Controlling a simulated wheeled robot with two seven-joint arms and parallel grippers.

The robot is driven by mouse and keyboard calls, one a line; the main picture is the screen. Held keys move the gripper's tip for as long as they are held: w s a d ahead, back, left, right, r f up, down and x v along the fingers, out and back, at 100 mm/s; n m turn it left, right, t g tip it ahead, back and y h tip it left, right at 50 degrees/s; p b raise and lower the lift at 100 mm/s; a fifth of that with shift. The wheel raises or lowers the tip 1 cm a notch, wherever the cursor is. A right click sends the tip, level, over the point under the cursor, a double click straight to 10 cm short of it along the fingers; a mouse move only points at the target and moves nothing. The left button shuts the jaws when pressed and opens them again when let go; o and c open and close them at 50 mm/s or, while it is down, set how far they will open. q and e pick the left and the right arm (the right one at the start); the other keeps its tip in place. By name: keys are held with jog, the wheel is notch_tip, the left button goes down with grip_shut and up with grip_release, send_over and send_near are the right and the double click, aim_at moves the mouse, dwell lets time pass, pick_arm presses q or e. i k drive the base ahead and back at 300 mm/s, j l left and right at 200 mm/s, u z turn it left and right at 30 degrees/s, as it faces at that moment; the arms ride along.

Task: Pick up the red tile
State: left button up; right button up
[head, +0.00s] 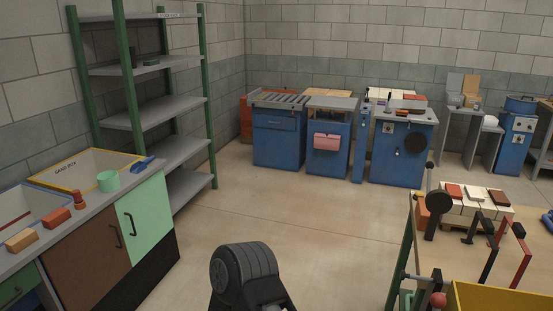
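Either could be the red tile; I cannot tell which. Neither of my grippers is in view, and nothing is seen touching the red pieces.
The wooden table (440,258) at right carries black and red clamps and a yellow bin (497,299). A counter (95,218) at left holds bricks and a green cup (108,181). Green-posted shelves (165,110) stand behind it. The middle floor (330,225) is clear.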

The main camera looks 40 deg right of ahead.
aim_at(454, 190)
jog(key=i+l+z, duration=0.1)
jog(key=z, duration=0.2)
jog(key=i+l, duration=0.35)
jog(key=l, duration=0.15)
jog(key=i+l, duration=0.35)
jog(key=l, duration=0.15)
jog(key=i+l, duration=0.7)
jog(key=l, duration=0.25)
jog(key=i+l, duration=0.35)
jog(key=l, duration=0.15)
jog(key=i+l, duration=0.35)
jog(key=l, duration=0.15)
jog(key=z, duration=2.35)
